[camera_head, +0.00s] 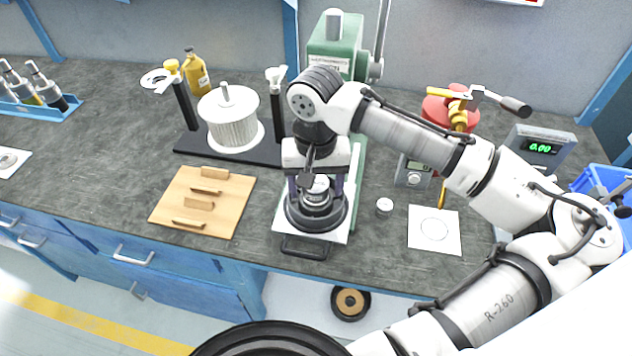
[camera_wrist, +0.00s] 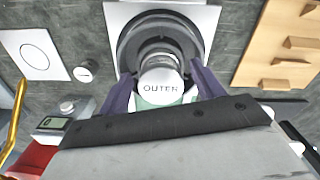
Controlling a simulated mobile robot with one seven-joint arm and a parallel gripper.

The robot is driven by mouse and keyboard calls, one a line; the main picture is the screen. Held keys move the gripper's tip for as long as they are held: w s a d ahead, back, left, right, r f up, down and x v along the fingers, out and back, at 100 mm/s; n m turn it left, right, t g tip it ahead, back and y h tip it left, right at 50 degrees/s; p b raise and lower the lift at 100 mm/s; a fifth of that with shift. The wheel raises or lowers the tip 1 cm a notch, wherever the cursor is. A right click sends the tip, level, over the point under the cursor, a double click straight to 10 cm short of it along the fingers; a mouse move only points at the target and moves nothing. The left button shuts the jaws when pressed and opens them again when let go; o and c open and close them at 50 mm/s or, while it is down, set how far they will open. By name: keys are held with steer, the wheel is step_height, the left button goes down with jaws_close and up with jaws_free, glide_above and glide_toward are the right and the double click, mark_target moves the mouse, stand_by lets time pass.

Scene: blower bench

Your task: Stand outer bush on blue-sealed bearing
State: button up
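The outer bush (camera_head: 318,184), marked OUTER on its pale top in the wrist view (camera_wrist: 161,88), stands upright on a dark stepped stack (camera_head: 316,202) on the press plate (camera_head: 285,226). My gripper (camera_head: 317,194) points down over it. In the wrist view, its purple fingers (camera_wrist: 163,78) stand on either side of the bush, with what look like narrow gaps. In the head view, they are clearly wider apart than the bush. No blue seal shows; the blue-sealed bearing cannot be made out in the stack, and the bush's lower contact is partly hidden.
The green press (camera_head: 336,30) rises behind my gripper. A small capped cylinder (camera_head: 384,206) and a white card with a circle (camera_head: 434,243) lie to the right. A motor rotor (camera_head: 231,118) stands behind the board.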

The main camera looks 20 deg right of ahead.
mark_target(316, 185)
steer(key=shift+r, duration=0.1)
step_height(316, 185, up, 13)
stand_by(0.6)
